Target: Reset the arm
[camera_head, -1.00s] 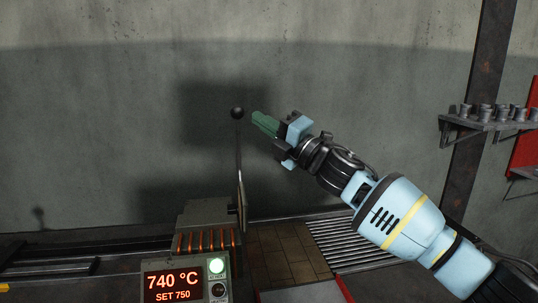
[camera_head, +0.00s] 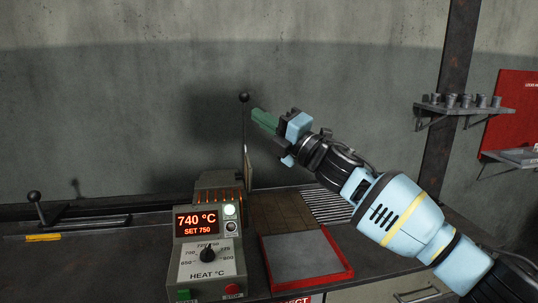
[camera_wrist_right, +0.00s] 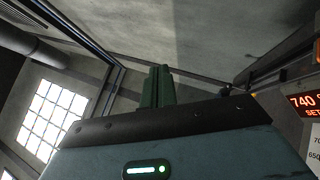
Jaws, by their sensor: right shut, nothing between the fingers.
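My right arm comes in from the right in the head view. Its gripper (camera_head: 264,121) has green fingers that are shut with nothing between them. It is raised in front of the grey wall, and in the picture its tips are close to the black ball knob of an upright lever (camera_head: 244,98); I cannot tell whether they touch. In the right wrist view the green fingers (camera_wrist_right: 158,88) are together and point up, with no object in them. My left gripper is not in view.
A heater control box (camera_head: 208,246) reads 740 °C, SET 750. To its right lies a red-rimmed tray (camera_head: 345,276) with an empty grey floor. A second lever (camera_head: 35,198) stands at the far left. A wall shelf (camera_head: 465,107) holds several small grey cups.

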